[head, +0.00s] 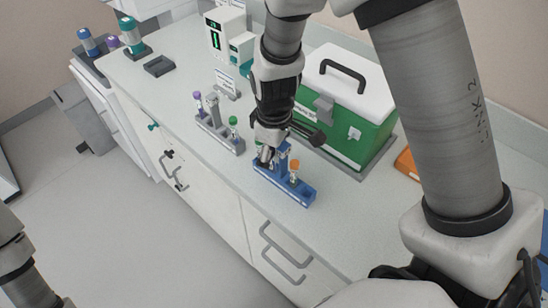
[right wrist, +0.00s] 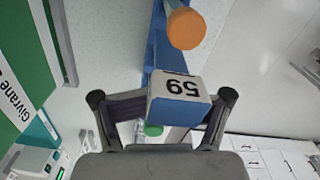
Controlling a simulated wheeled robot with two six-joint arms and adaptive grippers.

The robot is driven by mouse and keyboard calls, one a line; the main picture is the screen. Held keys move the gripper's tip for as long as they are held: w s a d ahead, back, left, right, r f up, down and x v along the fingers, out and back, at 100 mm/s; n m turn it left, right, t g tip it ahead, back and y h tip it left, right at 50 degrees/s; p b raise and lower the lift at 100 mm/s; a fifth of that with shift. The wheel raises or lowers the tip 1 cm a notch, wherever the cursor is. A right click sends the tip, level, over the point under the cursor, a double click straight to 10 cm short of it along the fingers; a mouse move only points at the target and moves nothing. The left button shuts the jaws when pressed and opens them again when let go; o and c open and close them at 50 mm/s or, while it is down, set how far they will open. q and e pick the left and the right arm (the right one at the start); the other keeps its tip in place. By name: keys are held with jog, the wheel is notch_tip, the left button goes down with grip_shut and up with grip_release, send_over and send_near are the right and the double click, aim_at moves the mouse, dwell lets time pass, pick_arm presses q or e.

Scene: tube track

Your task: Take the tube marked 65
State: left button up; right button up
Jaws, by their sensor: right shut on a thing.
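A blue tube rack (head: 300,191) stands on the counter. Its raised middle block has a white label (right wrist: 178,88), which appears upside down in the right wrist view and reads 65 when turned over. My right gripper (right wrist: 165,110) has a finger on each side of this block and is shut on it. An orange-capped tube (head: 294,171) stands at one end of the rack; its cap also shows in the right wrist view (right wrist: 186,29). A green cap (right wrist: 153,130) shows beyond the block, partly hidden. My left gripper is not in view.
A grey rack (head: 221,131) with purple- and green-capped tubes stands to the left. A green-and-white box (head: 350,105) with a black handle is close behind on the right. The counter's front edge is near the blue rack. An empty dark tray (head: 158,66) lies farther left.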

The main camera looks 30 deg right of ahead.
jog(key=shift+r, duration=0.3)
jog(key=c, duration=0.3)
notch_tip(320, 180, up, 17)
jog(key=shift+r, duration=0.2)
grip_shut()
jog(key=o, duration=1.3)
grip_release()
jog(key=shift+o, duration=0.2)
jog(key=shift+f, duration=0.1)
